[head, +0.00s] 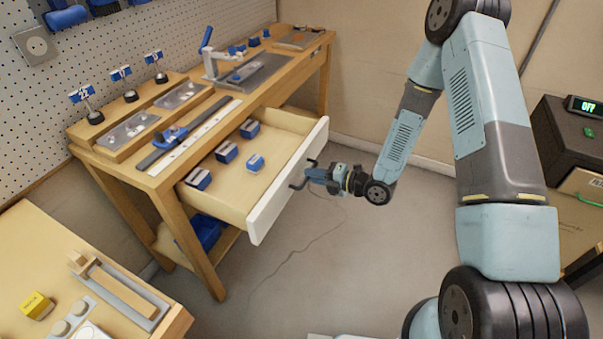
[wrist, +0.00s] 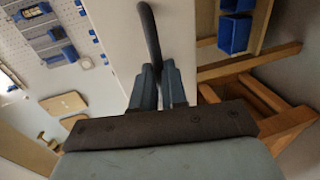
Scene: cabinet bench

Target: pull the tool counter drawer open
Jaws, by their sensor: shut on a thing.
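The tool counter drawer (head: 287,187) stands well out from the wooden counter, and its white front faces my arm. Several blue-and-white boxes (head: 228,152) sit inside it. My gripper (head: 304,177) is at the drawer front, shut on the dark bar handle (head: 296,185). In the wrist view my gripper (wrist: 158,85) has its two fingers on either side of the dark handle (wrist: 150,35), against the white drawer front (wrist: 118,50).
The wooden counter (head: 165,178) carries rulers, a clamp and small labelled stands. A lower bench (head: 100,235) with a yellow block stands at the front left. A dark box with a display (head: 575,140) is at the right. The floor (head: 330,255) before the drawer is clear.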

